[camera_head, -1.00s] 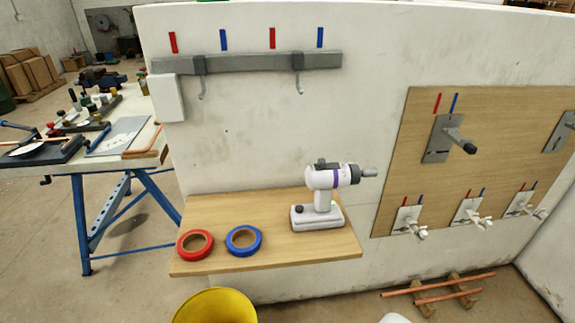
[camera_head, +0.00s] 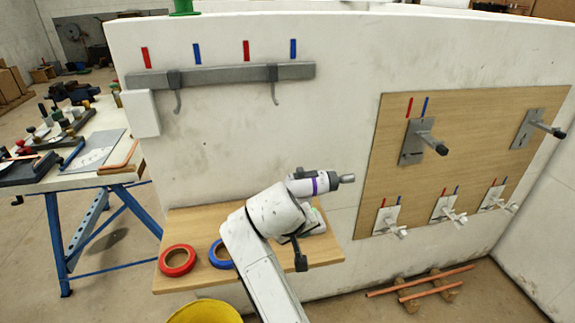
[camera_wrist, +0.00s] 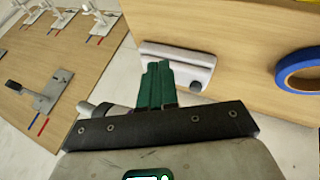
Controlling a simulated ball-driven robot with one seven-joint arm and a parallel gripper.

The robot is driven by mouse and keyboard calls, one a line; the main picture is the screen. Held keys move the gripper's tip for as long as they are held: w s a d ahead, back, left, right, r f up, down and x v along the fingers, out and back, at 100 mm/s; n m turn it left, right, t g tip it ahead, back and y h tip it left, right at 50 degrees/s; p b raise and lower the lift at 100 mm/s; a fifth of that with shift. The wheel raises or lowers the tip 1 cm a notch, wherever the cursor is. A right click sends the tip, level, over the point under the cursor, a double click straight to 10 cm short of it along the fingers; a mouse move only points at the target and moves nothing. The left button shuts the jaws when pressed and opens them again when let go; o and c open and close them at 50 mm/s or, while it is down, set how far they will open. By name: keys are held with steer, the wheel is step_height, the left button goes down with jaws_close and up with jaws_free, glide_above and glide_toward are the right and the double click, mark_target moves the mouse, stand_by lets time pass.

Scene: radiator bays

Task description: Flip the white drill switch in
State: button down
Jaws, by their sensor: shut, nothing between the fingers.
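The white drill (camera_head: 322,183) with a purple band and grey chuck stands on the wooden shelf (camera_head: 184,222). In the head view my white arm covers most of its handle and base. In the wrist view its white base (camera_wrist: 188,62) with a dark knob lies just beyond my gripper, and part of its body shows to the left, behind the black gripper mount. My gripper (camera_wrist: 155,70) has its green fingers together, empty, overlapping the drill base in the picture; I cannot tell whether they touch. No separate switch can be made out.
A red tape roll (camera_head: 177,260) and a partly hidden blue tape roll (camera_head: 219,258) lie on the shelf left of my arm. A yellow bucket (camera_head: 203,311) stands below. A wooden panel (camera_head: 460,150) with grey brackets and taps is at the right.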

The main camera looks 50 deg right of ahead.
steer(key=w+a+r+m, duration=0.1)
steer(key=w+a+r, duration=0.1)
steer(key=w+r, duration=0.3)
steer(key=w+a+r+m+g+p, duration=0.1)
steer(key=w+a+r, duration=0.2)
steer(key=r, duration=1.1)
steer(key=w, duration=0.3)
steer(key=shift+r+m+h, duration=0.3)
steer(key=shift+m, duration=0.1)
steer(key=shift+d, duration=0.1)
steer(key=p, duration=0.1)
glide_toward(288, 182)
step_height(288, 182, down, 3)
steer(key=w+d, duration=0.2)
steer(key=w, duration=0.1)
steer(key=s+d, duration=0.1)
steer(key=d+p, duration=0.1)
steer(key=d, duration=0.1)
steer(key=shift+s+f, duration=0.25)
steer(key=shift+s, duration=0.1)
steer(key=shift+s+d+f, duration=0.1)
steer(key=shift+s+d, duration=0.2)
steer(key=shift+d, duration=0.15)
